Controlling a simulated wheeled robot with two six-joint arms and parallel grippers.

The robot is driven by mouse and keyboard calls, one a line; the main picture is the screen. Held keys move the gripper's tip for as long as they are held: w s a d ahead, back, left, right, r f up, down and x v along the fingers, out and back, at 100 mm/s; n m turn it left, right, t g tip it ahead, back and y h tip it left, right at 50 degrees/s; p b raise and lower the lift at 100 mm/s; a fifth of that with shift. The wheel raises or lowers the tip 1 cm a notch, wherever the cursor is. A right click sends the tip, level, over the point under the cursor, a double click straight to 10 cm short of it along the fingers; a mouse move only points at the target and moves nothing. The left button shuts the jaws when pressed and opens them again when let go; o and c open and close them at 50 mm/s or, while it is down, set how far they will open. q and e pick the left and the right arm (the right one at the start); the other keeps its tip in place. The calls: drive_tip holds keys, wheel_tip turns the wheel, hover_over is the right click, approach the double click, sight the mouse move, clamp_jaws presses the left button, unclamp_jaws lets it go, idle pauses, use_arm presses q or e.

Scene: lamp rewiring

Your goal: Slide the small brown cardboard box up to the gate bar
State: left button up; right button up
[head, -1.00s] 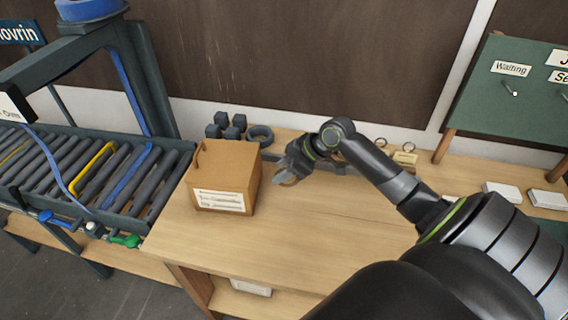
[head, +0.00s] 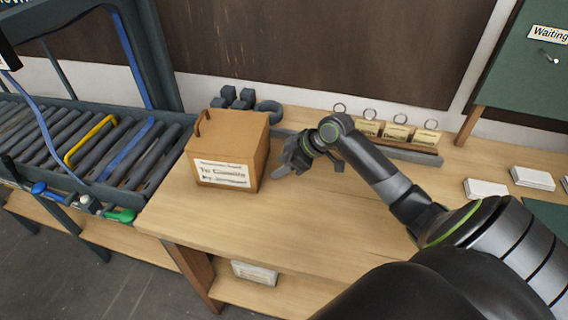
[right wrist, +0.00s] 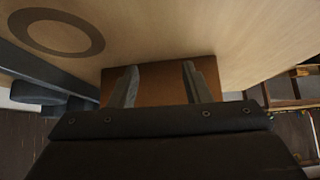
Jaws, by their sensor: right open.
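The small brown cardboard box (head: 228,135) stands upright on the wooden bench, right of the roller conveyor, with a white label on its front and a brown loop at its top left. My right gripper (head: 284,170) is low over the bench just right of the box. In the right wrist view its fingers (right wrist: 158,86) are open, with the brown box (right wrist: 155,72) beyond them; contact is unclear. My left gripper is not in view.
The conveyor rollers (head: 40,131) start at the bench's left edge. Dark grey blocks and a ring (head: 268,110) sit behind the box. A rack of tags (head: 396,133) stands at the back, white cards (head: 486,188) at right. The bench front is clear.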

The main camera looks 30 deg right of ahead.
sight(263, 156)
drive_tip(key=shift+w+a, duration=1.05)
drive_tip(key=shift+w, duration=0.2)
drive_tip(key=shift+w+a, duration=1.05)
drive_tip(key=shift+w, duration=0.2)
drive_tip(key=shift+w+a+b, duration=0.5)
drive_tip(key=shift+w+a, duration=1.65)
drive_tip(key=shift+w, duration=0.3)
drive_tip(key=shift+w+a+b, duration=0.3)
drive_tip(key=shift+w+a, duration=0.75)
drive_tip(key=shift+w, duration=0.2)
drive_tip(key=shift+w+a+b, duration=0.3)
drive_tip(key=shift+w+a, duration=0.75)
drive_tip(key=shift+w, duration=0.2)
